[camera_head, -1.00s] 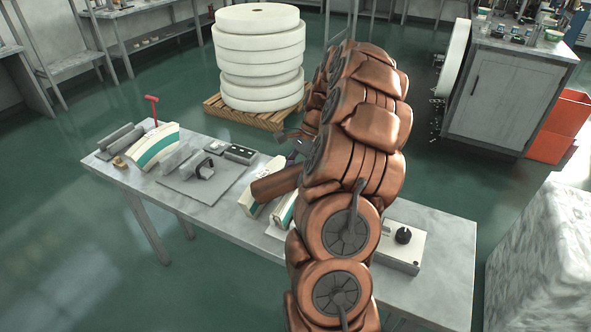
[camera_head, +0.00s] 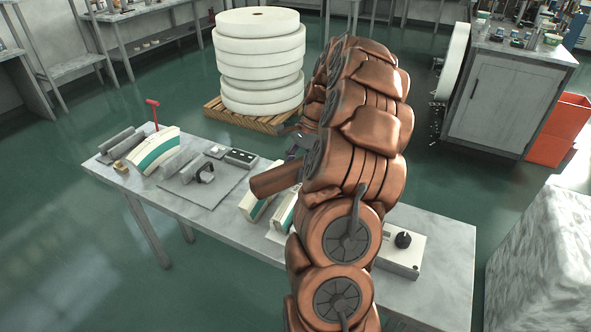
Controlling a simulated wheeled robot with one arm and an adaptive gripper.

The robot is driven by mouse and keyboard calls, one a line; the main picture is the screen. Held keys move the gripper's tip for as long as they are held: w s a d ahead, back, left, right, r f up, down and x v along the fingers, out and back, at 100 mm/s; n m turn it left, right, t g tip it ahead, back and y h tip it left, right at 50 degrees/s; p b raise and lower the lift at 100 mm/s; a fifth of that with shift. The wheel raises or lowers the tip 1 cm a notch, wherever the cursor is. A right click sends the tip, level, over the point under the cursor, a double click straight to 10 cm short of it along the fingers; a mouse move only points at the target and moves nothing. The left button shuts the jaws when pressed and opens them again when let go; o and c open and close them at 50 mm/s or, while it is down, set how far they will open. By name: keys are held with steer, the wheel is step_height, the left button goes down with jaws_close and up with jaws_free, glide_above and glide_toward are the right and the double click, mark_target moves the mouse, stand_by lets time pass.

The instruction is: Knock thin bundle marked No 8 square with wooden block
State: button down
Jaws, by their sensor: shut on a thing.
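Two thin pale bundles with green bands, the left one (camera_head: 258,210) and the right one (camera_head: 281,218), stand on the table just left of my arm, partly covered by it. No number is readable, so I cannot tell which is No 8. A wider curved bundle (camera_head: 157,150) with a green band lies near the table's left end. Dark parts of my gripper (camera_head: 298,141) show beside my copper arm, above the table's far edge. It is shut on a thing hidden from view.
A grey plate (camera_head: 205,190) with a dark clamp-like piece lies mid-table. A small switch box (camera_head: 240,157) sits behind it. A white box with a black knob (camera_head: 402,250) stands right of my arm. White rolls (camera_head: 258,60) stand on a pallet behind.

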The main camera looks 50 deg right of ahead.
steer(key=shift+f, duration=0.1)
steer(key=shift+f+b, duration=0.7)
steer(key=shift+f, duration=0.9)
steer(key=shift+r+p, duration=0.4)
steer(key=shift+r, duration=1.35)
steer(key=shift+f+b, duration=0.85)
steer(key=shift+f, duration=1.1)
steer(key=shift+r+p, duration=0.5)
steer(key=shift+r, duration=1.45)
